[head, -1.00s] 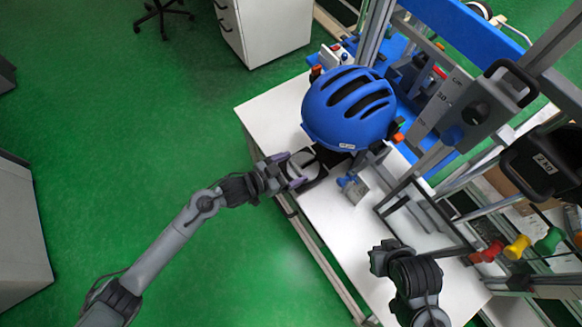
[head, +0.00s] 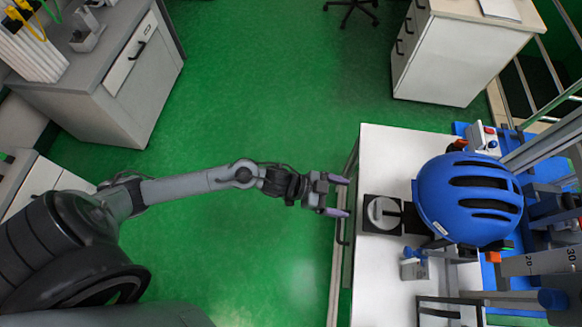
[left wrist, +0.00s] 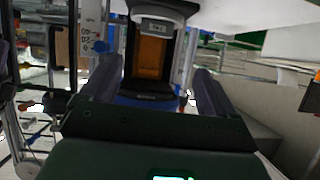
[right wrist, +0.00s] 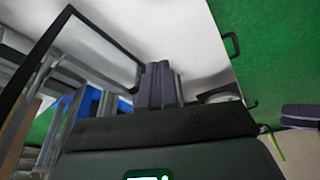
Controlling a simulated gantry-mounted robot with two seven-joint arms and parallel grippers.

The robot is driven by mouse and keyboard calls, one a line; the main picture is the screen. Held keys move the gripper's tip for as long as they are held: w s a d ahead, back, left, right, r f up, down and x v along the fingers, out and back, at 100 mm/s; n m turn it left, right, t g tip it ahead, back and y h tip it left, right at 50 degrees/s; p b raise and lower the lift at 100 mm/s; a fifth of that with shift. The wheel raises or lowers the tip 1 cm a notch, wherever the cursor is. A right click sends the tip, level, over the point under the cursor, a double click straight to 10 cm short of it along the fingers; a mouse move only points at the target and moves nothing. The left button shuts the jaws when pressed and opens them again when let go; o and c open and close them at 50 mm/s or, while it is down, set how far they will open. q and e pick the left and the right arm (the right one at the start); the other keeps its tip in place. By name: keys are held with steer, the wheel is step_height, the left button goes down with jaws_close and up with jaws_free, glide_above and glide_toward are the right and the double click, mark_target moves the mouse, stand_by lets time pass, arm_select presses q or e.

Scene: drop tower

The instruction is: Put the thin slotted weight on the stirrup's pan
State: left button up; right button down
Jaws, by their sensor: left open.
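A silver disc (head: 378,213) with a dark bar across its right side lies on a square black base on the white table; I cannot tell whether it is the thin slotted weight or the pan. My left gripper (head: 338,196) is open and empty, left of the disc and apart from it, fingers pointing towards it. In the left wrist view a black frame around a brown opening (left wrist: 150,55) stands beyond the open fingers; whether it is the stirrup is unclear. My right gripper (right wrist: 155,85) has its fingers together with nothing visible between them; the head view does not show it.
A blue helmet (head: 467,200) sits right of the disc. A small grey block with a blue knob (head: 413,263) stands in front. Rails and a scale plate (head: 540,263) crowd the right. The white table's (head: 385,150) back left corner is clear.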

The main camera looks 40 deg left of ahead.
arm_select(q)
steer(key=s+a+n+g+y, duration=0.2)
steer(key=s+a+n+y, duration=0.2)
steer(key=s, duration=0.4)
steer(key=s+a+r+n+g+y, duration=0.1)
steer(key=s+a+n+y, duration=0.3)
steer(key=s, duration=0.5)
steer(key=a+g+y, duration=0.1)
steer(key=a+y, duration=0.1)
steer(key=a, duration=0.1)
steer(key=shift+a+g, duration=0.15)
steer(key=shift+g, duration=0.25)
steer(key=shift+r, duration=0.15)
step_height(320, 180, up, 32)
steer(key=p, duration=3.1)
steer(key=shift+p, duration=0.4)
steer(key=shift+f, duration=0.2)
